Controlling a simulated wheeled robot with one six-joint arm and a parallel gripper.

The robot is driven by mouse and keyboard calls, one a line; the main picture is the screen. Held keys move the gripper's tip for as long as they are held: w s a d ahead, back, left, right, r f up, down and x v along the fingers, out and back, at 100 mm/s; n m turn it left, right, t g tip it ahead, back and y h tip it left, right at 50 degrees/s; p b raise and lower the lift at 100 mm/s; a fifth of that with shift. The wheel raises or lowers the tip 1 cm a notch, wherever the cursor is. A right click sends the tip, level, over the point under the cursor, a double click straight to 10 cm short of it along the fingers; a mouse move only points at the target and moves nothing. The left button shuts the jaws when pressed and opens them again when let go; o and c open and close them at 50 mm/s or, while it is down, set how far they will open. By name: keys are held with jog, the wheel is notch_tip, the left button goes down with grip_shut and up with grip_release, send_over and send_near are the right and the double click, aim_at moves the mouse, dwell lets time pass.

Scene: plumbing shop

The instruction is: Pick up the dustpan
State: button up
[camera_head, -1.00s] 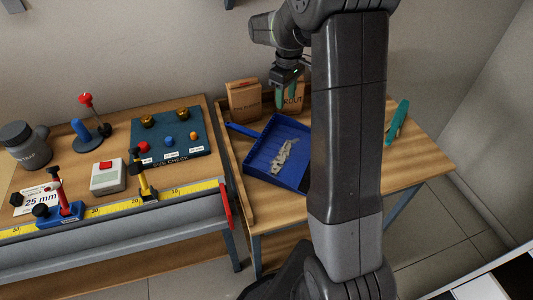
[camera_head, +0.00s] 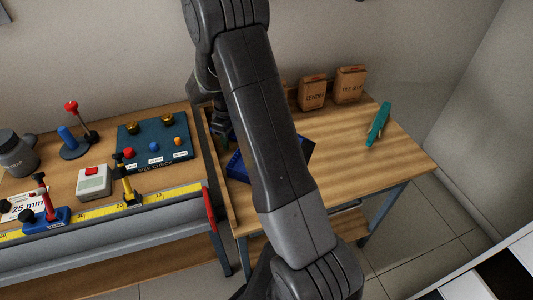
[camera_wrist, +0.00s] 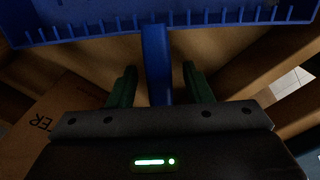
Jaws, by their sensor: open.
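The blue dustpan (camera_head: 238,168) lies on the right-hand wooden table, mostly hidden behind my arm in the head view. In the wrist view its ridged pan edge (camera_wrist: 100,27) spans the top, and its blue handle (camera_wrist: 157,65) runs down between my fingers. My gripper (camera_wrist: 158,85) is open, with one green finger on each side of the handle and a gap on both sides. In the head view my gripper is largely hidden by my arm near the table's left edge.
Brown paper bags, including one bag (camera_head: 312,93) and another (camera_head: 350,84), stand at the table's back. A teal object (camera_head: 379,124) lies at the right. The left bench holds a size-check board (camera_head: 155,146) and a yellow ruler (camera_head: 100,212).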

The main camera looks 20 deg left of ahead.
jog(key=shift+f, duration=0.25)
grip_shut()
jog(key=shift+r, duration=0.15)
